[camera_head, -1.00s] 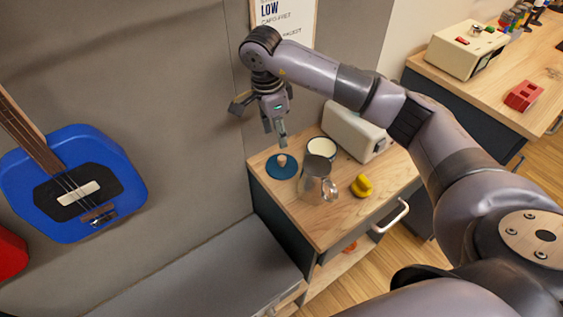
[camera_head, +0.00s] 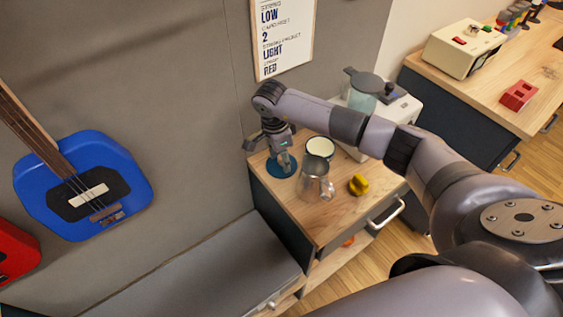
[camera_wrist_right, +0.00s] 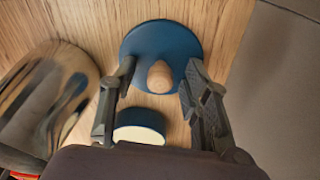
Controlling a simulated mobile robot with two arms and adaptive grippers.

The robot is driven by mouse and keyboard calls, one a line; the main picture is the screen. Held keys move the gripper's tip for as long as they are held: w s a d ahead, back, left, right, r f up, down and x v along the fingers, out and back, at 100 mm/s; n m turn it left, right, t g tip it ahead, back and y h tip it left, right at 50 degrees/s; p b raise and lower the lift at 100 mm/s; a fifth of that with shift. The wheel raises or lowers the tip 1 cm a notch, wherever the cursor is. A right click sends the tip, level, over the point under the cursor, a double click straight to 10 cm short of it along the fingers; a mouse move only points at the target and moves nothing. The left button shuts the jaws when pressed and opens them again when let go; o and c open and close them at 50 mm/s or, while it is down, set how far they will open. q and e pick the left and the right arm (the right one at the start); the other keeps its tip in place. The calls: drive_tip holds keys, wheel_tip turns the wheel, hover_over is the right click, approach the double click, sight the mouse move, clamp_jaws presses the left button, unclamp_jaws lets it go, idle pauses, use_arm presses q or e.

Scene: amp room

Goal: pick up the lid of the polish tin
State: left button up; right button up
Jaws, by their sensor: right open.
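The lid is a round blue disc (camera_head: 273,170) with a wooden knob, lying flat on the wooden cabinet top. In the right wrist view the lid (camera_wrist_right: 158,38) shows its knob (camera_wrist_right: 160,77) between my fingertips. My right gripper (camera_head: 284,157) is open, pointing down over the lid; in its wrist view the fingers (camera_wrist_right: 158,78) stand on either side of the knob, apart from it. The polish tin (camera_head: 320,148), blue with cream contents, stands open beside the lid; it also shows in the wrist view (camera_wrist_right: 140,132). My left gripper is out of view.
A white appliance (camera_head: 402,108) stands behind. The grey wall (camera_head: 215,120) is close on the lid's left.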

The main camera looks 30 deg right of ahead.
clamp_jaws()
idle(0.4)
drive_tip(key=shift+r, duration=0.15)
